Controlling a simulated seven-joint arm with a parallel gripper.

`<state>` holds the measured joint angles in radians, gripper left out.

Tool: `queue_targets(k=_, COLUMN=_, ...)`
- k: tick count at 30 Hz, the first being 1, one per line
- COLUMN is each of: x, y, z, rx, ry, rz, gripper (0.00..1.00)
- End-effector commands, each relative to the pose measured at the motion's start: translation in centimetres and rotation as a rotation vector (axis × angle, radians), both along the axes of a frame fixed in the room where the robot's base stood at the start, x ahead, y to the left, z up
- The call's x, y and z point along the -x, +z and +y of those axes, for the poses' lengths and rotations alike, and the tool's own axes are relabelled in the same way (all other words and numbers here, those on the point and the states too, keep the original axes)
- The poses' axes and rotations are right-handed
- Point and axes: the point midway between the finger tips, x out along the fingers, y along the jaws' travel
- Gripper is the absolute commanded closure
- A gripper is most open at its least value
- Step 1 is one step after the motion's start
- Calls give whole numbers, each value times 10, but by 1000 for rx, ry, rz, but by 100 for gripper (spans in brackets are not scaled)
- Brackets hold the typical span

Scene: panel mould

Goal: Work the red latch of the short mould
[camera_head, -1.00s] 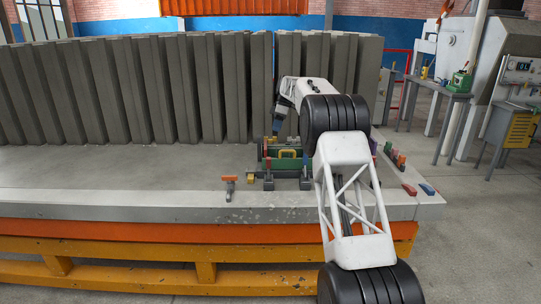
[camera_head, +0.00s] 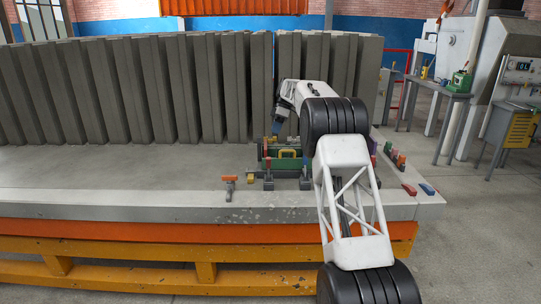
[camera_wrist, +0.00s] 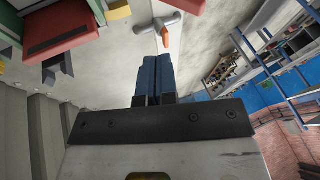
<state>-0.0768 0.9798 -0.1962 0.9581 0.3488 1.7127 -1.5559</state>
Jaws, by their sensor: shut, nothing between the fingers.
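The green mould (camera_head: 285,163) with a yellow handle (camera_head: 287,153) sits on the grey slab in the head view. A small red upright piece (camera_head: 268,164) stands at its front left; I cannot tell for sure that it is the red latch. In the wrist view a red block (camera_wrist: 62,32) lies at the upper left, beside green and yellow parts. My gripper (camera_head: 276,130) is above the back left of the mould, pointing down, apart from the red piece. Its blue fingers (camera_wrist: 153,62) are together and empty in the wrist view.
An orange-topped grey piece (camera_head: 229,186) stands left of the mould. Several small coloured blocks (camera_head: 397,158) lie at the slab's right end. A row of tall grey panels (camera_head: 180,90) stands close behind the mould. The slab's left part (camera_head: 110,175) is clear.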

Motion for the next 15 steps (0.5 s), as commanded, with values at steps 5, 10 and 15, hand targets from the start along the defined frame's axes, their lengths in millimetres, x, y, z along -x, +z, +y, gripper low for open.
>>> queue_targets(k=5, x=8, y=-21, z=7, rx=0, ry=0, rz=2, gripper=100)
queue_targets(k=10, x=16, y=-44, z=15, rx=0, ry=-1, rz=1, gripper=100)
queue_targets(k=15, x=25, y=-68, z=24, rx=0, ry=1, rz=2, gripper=100)
